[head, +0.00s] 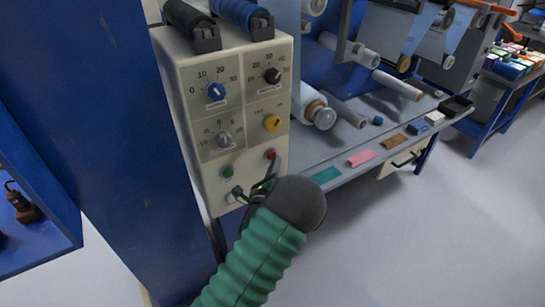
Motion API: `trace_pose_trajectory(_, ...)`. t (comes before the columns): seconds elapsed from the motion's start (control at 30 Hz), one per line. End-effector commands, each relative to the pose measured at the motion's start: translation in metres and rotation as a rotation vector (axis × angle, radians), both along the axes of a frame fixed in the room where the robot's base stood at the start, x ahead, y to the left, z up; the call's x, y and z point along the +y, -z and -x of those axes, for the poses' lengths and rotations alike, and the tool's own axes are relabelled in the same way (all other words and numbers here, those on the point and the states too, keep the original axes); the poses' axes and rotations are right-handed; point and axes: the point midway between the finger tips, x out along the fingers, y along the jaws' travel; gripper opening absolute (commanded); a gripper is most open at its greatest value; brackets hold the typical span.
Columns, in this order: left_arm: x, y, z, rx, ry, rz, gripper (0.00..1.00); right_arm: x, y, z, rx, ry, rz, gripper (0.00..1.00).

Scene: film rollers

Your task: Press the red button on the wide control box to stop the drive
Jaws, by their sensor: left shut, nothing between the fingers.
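The wide control box (192,150) is a cream cabinet at the left centre, with grey dial panels on its front. The red button (271,154) sits low on the right side of that front. My left gripper (268,180) is shut and empty. It is in front of the lower right of the box, just below the red button in the picture. My dark wrist and green-sleeved forearm hide part of the gripper and the box's lower corner. I cannot tell whether the fingers touch the box. The right gripper is out of view.
A green button (227,172) and a yellow knob (272,123) share the box front. A blue column (115,150) stands close on the left. A grey bench (350,145) with film rolls and coloured samples runs to the right. Open floor lies at the lower right.

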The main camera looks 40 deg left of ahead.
Motion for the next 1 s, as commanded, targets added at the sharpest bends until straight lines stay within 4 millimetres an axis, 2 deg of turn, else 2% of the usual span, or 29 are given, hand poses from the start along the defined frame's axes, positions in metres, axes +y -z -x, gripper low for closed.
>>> trace_pose_trajectory(1.0,0.0092,-0.0002,-0.0033,0.0,-0.002,-0.001,0.0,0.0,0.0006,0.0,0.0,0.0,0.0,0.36)
